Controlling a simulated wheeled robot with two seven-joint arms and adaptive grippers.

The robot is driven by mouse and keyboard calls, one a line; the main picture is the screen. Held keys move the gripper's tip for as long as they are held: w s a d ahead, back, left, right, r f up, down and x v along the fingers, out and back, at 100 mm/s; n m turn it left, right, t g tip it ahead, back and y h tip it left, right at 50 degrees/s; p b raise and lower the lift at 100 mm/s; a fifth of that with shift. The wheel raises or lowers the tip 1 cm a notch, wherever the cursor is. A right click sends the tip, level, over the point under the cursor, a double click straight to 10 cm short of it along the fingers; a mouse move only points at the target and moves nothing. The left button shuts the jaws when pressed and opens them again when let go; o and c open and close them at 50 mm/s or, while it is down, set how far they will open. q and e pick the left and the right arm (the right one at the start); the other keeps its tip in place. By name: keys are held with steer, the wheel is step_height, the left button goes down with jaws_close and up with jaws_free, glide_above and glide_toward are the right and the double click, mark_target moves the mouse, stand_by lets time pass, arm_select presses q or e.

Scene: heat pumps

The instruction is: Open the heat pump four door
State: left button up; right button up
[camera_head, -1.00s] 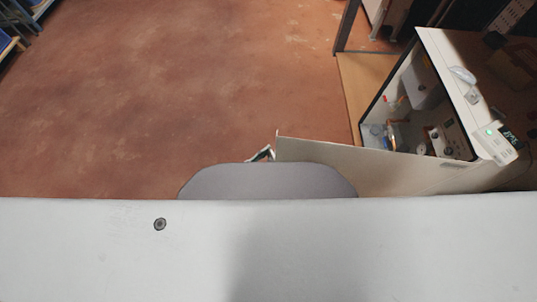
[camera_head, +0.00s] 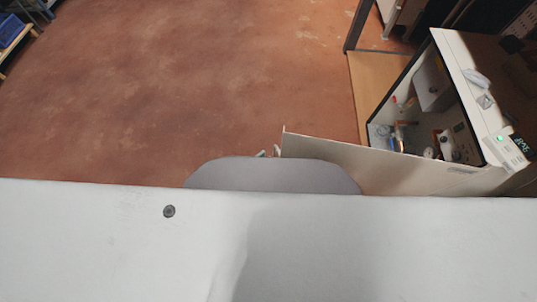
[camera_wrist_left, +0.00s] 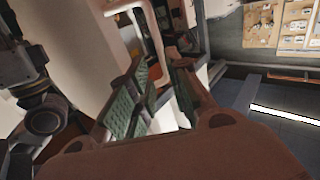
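The heat pump (camera_head: 455,100) stands at the right of the head view, a pale cabinet with its inside showing. Its door (camera_head: 350,160) is swung wide out, its free edge pointing left across the floor. Only a small tip of my left gripper (camera_head: 268,153) shows there, just left of the door's free edge; the rest is hidden behind my own body. In the left wrist view, the left gripper (camera_wrist_left: 158,95) has its green-padded fingers apart. A pale surface shows between them; I cannot tell whether they touch the door. My right gripper is not identifiable.
Open red-brown floor (camera_head: 180,90) fills the left and middle of the head view. Pipes and fittings (camera_head: 430,145) show inside the cabinet. A small control display (camera_head: 510,145) is on its front edge. Shelving with a blue bin (camera_head: 10,28) stands at the far left.

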arm_select(q)
steer(key=v, duration=0.6)
steer(key=shift+s+r, duration=0.1)
stand_by(0.6)
